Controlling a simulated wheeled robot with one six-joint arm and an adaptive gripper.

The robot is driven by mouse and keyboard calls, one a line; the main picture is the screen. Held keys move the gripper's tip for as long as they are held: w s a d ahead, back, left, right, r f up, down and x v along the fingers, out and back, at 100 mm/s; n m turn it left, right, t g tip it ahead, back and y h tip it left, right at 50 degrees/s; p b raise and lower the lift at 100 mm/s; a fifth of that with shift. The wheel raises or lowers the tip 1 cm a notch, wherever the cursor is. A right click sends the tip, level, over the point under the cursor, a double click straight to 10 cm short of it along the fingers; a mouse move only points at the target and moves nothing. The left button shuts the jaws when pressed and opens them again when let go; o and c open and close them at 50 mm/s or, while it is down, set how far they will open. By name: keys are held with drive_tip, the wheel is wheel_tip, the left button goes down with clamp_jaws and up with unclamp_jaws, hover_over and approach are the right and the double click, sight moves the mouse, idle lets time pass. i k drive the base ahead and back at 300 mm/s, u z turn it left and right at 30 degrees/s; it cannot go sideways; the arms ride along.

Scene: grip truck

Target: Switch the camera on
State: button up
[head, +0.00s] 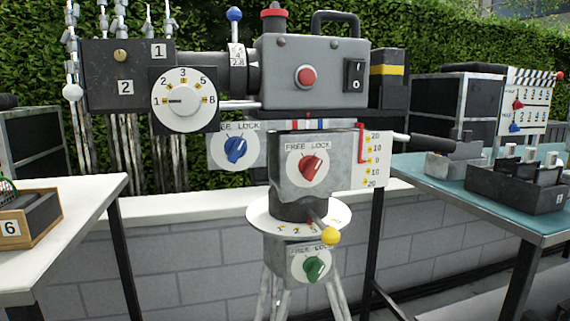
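The grey film camera (285,75) stands on a tripod head in the middle of the head view. A black rocker switch (353,76) is on the right part of its side, with a line mark at the top and a 0 at the bottom. I cannot tell which half is pressed in. A round red button (305,76) is to the left of the switch. My gripper is not in view, and nothing hides the switch.
Below the camera are blue (235,149), red (313,167) and green (315,269) FREE/LOCK knobs. A dark handle (432,143) sticks out right. A white table (75,215) is at left, a teal table (440,185) with a black tray (500,190) at right.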

sight(356, 69)
drive_tip(key=z, duration=0.55)
drive_tip(key=k, duration=1.25)
drive_tip(key=u, duration=0.05)
drive_tip(key=i, duration=0.55)
drive_tip(key=u, duration=0.3)
